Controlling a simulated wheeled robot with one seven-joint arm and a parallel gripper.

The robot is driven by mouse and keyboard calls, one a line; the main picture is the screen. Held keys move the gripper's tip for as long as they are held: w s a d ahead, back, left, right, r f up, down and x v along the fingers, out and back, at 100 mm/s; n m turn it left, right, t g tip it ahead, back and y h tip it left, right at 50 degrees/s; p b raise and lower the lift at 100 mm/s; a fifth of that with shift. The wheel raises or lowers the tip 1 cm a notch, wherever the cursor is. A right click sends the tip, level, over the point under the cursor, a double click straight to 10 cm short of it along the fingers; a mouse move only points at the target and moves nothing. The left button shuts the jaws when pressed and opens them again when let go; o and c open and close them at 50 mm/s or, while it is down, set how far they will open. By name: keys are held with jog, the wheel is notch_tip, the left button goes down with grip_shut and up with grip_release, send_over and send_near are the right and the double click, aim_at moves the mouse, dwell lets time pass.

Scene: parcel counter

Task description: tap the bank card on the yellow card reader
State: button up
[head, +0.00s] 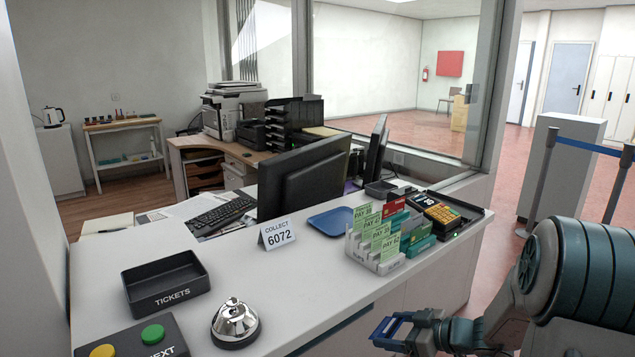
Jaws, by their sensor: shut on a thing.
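The yellow card reader (441,214) lies in a black tray at the right end of the counter, its dark display toward the back left. My gripper (388,330) is at the bottom of the picture, in front of the counter's edge and well short of the reader. It is shut on a flat blue piece that looks like the bank card (382,327). The card is apart from the reader, and its face is too small to read.
A white rack (376,263) with green PAY slips stands between my gripper and the reader, with green and red items beside it. A blue tray (331,221), the COLLECT 6072 sign (277,234), a bell (235,322) and a TICKETS tray (166,284) are further left.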

jog(key=f, duration=0.1)
jog(key=a+f, duration=0.1)
jog(key=f, duration=0.1)
jog(key=w+a+f, duration=0.1)
jog(key=f, duration=0.1)
jog(key=shift+a+f, duration=0.1)
jog(key=shift+f, duration=0.05)
dwell(0.5)
